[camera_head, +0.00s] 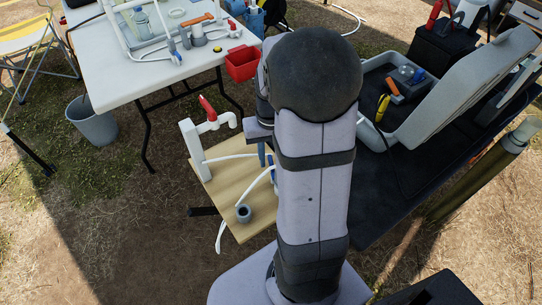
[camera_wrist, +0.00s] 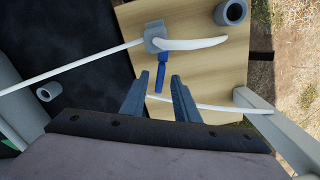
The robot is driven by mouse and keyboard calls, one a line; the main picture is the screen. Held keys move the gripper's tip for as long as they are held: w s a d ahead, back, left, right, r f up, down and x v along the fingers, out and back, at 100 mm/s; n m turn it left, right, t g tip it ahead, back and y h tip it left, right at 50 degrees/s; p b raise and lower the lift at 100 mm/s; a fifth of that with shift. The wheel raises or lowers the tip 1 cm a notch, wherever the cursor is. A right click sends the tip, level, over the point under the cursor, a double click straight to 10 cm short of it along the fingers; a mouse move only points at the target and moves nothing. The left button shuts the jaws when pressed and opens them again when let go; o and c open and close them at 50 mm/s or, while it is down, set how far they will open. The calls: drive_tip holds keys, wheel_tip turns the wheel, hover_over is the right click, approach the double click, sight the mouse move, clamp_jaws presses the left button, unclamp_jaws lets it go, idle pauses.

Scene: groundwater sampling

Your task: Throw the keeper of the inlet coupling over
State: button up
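The inlet coupling is a small grey block (camera_wrist: 155,39) in the wrist view, with a white tube running into it from the left and a curved white piece leaving it on the right. Its keeper looks to be the narrow blue lever (camera_wrist: 161,72), which points from the block toward my gripper. My gripper (camera_wrist: 160,76) is open, with one finger on each side of the lever's free end. A gap shows on both sides. I cannot tell whether the fingers are level with the lever or above it. My arm hides most of this spot in the head view.
The wooden board (camera_head: 225,191) carries a white post with a red-handled tap (camera_head: 208,110) and a grey ring (camera_head: 243,213). A second white tube (camera_wrist: 215,107) passes beside my fingers. A dark table with an open grey case (camera_head: 440,95) stands right; a white table (camera_head: 135,85) stands behind.

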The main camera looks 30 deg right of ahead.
drive_tip(key=shift+f, duration=0.15)
drive_tip(key=shift+c, duration=0.7)
clamp_jaws()
drive_tip(key=n+p, duration=0.2)
drive_tip(key=shift+a+r+n, duration=0.2)
drive_tip(key=shift+a+n, duration=0.1)
drive_tip(key=shift+w+a+f+n+p, duration=0.1)
drive_tip(key=shift+n+p, duration=0.1)
drive_tip(key=shift+n, duration=0.3)
drive_tip(key=shift+w+a+f+n+p, duration=0.1)
drive_tip(key=shift+n+p, duration=0.05)
drive_tip(key=shift+n, duration=0.35)
drive_tip(key=shift+o, duration=0.7)
unclamp_jaws()
drive_tip(key=shift+s, duration=0.1)
drive_tip(key=shift+r, duration=0.15)
